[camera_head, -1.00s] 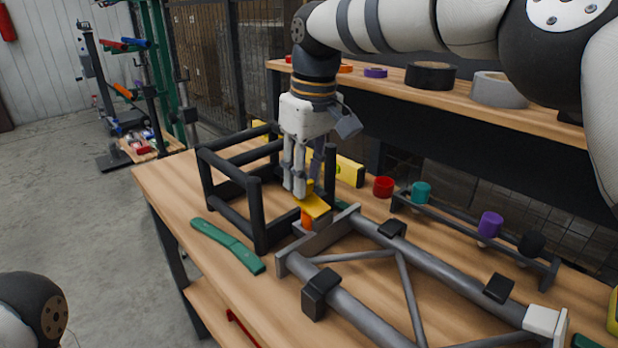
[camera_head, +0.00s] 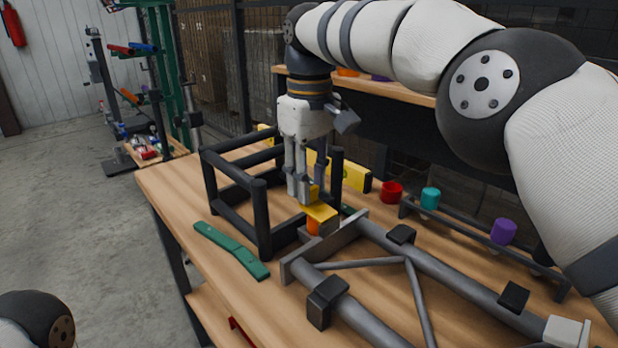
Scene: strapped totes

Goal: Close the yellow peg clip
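The yellow peg clip (camera_head: 319,211) sits over an orange peg (camera_head: 314,225) at the left end of the grey tube frame (camera_head: 325,249), beside the black open frame. My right gripper (camera_head: 306,194) points down from above, with its fingertips at the back part of the clip. A small upright yellow part shows between the fingers. The fingers partly hide the clip, and whether they grip it or only touch it is not clear. My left gripper is out of view; only a part of my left arm shows at the lower left.
A black open box frame (camera_head: 260,216) stands close to the left of the gripper. A green strip (camera_head: 231,250) lies in front. A yellow level (camera_head: 349,173) lies behind. Red (camera_head: 391,192), teal (camera_head: 430,198) and purple (camera_head: 503,231) cups stand to the right.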

